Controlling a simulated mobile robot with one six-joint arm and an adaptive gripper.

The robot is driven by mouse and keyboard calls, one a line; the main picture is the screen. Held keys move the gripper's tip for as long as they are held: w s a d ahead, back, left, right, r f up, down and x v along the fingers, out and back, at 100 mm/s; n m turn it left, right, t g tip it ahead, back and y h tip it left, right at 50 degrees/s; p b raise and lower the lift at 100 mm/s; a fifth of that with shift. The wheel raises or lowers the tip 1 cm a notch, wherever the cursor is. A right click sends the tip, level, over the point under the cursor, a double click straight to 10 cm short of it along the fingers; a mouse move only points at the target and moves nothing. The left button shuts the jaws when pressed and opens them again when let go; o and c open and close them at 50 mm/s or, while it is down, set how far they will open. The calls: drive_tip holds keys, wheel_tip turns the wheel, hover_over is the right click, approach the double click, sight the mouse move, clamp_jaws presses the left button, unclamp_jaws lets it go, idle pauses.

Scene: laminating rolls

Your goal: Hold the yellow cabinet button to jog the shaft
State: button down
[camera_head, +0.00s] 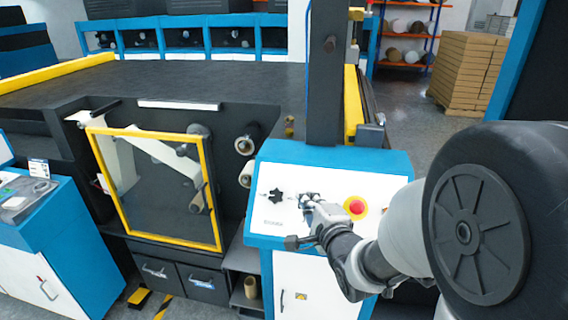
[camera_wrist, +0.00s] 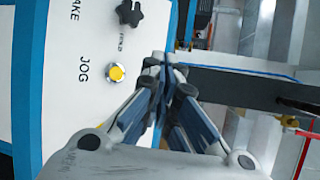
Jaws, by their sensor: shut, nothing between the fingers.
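The yellow button (camera_wrist: 116,73) sits in a pale ring on the white panel, beside the printed word JOG, in the wrist view. It looks uncovered there. In the head view I cannot make it out; my gripper is over that part of the panel. My gripper (camera_head: 308,200) is shut and empty, its tips close to the face of the blue and white cabinet (camera_head: 283,240). In the wrist view my gripper's tips (camera_wrist: 160,64) lie to the right of the button, apart from it in the picture. The gap to the panel cannot be judged.
A black star knob (camera_head: 276,196) is left of my gripper and a red mushroom button (camera_head: 355,207) on yellow is to its right. A dark post (camera_head: 323,90) rises behind the panel. A yellow-framed guard (camera_head: 122,190) stands at left. Stacked boxes (camera_head: 468,75) are far back.

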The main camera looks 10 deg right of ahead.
drive_tip(key=shift+s+a+r+m+t+y, duration=0.1)
drive_tip(key=shift+a+r+m+t+y, duration=0.15)
drive_tip(key=shift+m, duration=0.35)
drive_tip(key=shift+f, duration=0.15)
drive_tip(key=w+f+b, duration=0.1)
drive_tip(key=f, duration=0.1)
drive_tip(key=w+d+f+b, duration=0.1)
drive_tip(key=w, duration=0.1)
drive_tip(key=w+f+b, duration=0.1)
drive_tip(key=w+f, duration=0.1)
drive_tip(key=shift+w+d+f, duration=0.1)
drive_tip(key=shift+d+f, duration=0.2)
drive_tip(key=shift+w+d+f+b, duration=0.15)
drive_tip(key=shift+w+f+b, duration=0.1)
drive_tip(key=shift+w+b, duration=0.15)
idle(0.9)
drive_tip(key=shift+w+f+b, duration=0.3)
drive_tip(key=shift+b, duration=0.05)
drive_tip(key=shift+w+d+f, duration=0.15)
drive_tip(key=shift+w+f, duration=0.05)
drive_tip(key=shift+f, duration=0.1)
idle(0.6)
drive_tip(key=shift+s+r, duration=0.1)
drive_tip(key=shift+r, duration=0.05)
idle(2.7)
drive_tip(key=shift+s+a+r, duration=0.2)
drive_tip(key=shift+s+r, duration=0.25)
